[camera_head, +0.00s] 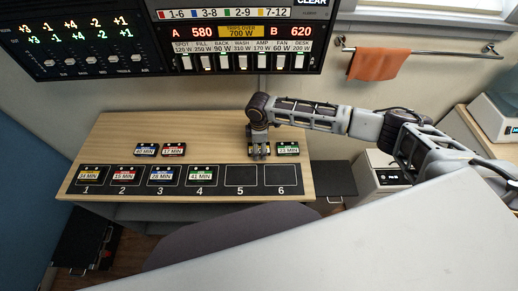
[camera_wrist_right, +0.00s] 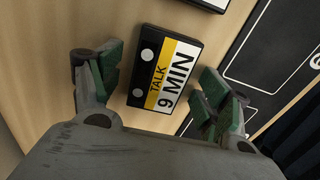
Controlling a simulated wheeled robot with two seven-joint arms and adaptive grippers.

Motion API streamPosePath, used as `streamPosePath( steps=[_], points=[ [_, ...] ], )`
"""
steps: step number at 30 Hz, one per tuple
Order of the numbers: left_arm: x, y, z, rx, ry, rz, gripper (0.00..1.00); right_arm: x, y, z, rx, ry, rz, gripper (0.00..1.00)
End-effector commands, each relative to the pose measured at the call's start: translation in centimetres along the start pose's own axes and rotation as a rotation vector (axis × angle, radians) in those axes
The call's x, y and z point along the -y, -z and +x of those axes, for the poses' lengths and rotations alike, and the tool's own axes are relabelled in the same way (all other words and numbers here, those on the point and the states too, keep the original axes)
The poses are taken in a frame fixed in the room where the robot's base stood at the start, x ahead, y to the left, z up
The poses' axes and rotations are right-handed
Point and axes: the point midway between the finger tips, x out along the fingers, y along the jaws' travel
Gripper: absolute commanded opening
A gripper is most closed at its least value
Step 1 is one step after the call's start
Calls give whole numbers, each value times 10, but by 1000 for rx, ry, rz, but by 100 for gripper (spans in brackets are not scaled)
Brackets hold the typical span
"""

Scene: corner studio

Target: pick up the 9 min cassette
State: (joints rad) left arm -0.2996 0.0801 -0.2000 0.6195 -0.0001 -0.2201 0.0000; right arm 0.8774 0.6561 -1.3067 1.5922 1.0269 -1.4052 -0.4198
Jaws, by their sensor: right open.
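The 9 min cassette (camera_wrist_right: 165,72) is black with a white and yellow label reading "TALK 9 MIN" in the right wrist view. It lies flat on the wooden desk top, between the two green-padded fingers of my right gripper (camera_wrist_right: 160,88), which are spread apart with a gap on each side. In the head view my right gripper (camera_head: 259,155) points down at the desk behind slots 5 and 6, and it hides the cassette there. My left gripper does not show.
A green-labelled cassette (camera_head: 287,149) lies close to the right of my right gripper. A blue-labelled cassette (camera_head: 147,150) and a red-labelled one (camera_head: 174,150) lie further left. The numbered strip (camera_head: 220,189) holds cassettes in slots 1 to 4; slots 5 and 6 are empty.

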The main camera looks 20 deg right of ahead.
Motion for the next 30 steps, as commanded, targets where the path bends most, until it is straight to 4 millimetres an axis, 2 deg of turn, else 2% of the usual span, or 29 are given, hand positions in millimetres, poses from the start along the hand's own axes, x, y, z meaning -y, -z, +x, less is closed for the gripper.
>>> streamPosePath(
  steps=[8, 20, 30],
  points=[
    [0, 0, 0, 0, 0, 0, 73, 0, 0, 0, 0, 0, 0, 77],
    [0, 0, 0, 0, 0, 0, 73, 0, 0, 0, 0, 0, 0, 28],
    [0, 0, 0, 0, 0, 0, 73, 0, 0, -3, 0, -1, 1, 27]
  ],
)
